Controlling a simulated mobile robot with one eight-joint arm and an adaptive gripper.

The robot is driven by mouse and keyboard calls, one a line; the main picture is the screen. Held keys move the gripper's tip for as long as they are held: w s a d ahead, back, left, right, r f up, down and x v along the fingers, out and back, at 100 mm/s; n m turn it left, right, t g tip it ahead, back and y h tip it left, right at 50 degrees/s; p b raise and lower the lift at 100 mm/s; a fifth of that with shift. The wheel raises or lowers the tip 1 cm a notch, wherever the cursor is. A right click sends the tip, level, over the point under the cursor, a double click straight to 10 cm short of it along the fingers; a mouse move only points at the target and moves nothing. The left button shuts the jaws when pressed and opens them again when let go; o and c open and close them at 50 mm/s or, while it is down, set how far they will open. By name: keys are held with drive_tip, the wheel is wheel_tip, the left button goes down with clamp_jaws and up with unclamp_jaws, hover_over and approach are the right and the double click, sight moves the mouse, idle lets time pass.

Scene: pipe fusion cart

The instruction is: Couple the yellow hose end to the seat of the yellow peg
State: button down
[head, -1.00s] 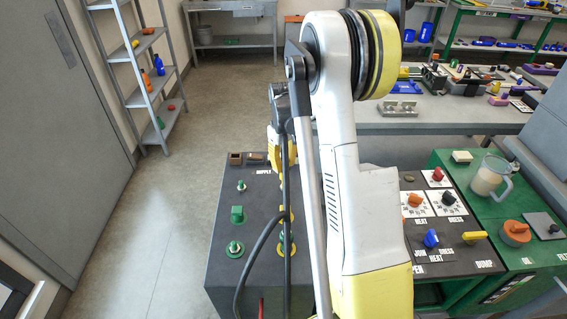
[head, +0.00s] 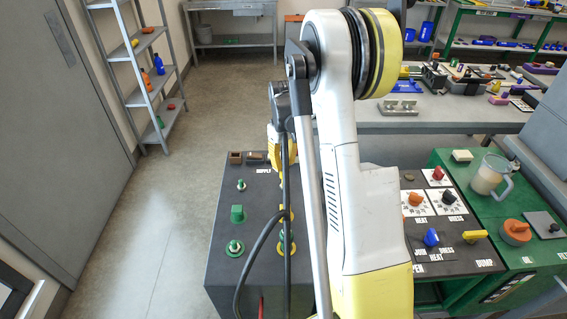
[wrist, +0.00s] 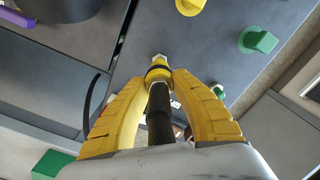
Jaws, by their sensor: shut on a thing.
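My gripper (wrist: 159,80) has its yellow fingers closed around the yellow hose end (wrist: 158,73), which has a yellow collar, a dark ring and a metal tip. The black hose (wrist: 160,120) runs back between the fingers. A yellow fitting (wrist: 190,5), apparently the yellow peg, is cut off by the top edge of the wrist view, ahead and slightly right of the hose tip, with a gap between them. In the head view my gripper (head: 284,148) is over the far part of the dark cart top, partly hidden by my arm. The hose end cannot be made out there.
A panel with colored knobs (head: 431,238) is right of my arm. Open floor lies left.

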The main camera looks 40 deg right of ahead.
sight(283, 146)
drive_tip(key=shift+f+b, duration=1.6)
drive_tip(key=shift+f, duration=0.55)
drive_tip(key=c, duration=1.1)
unclamp_jaws()
wheel_tip(283, 146, up, 12)
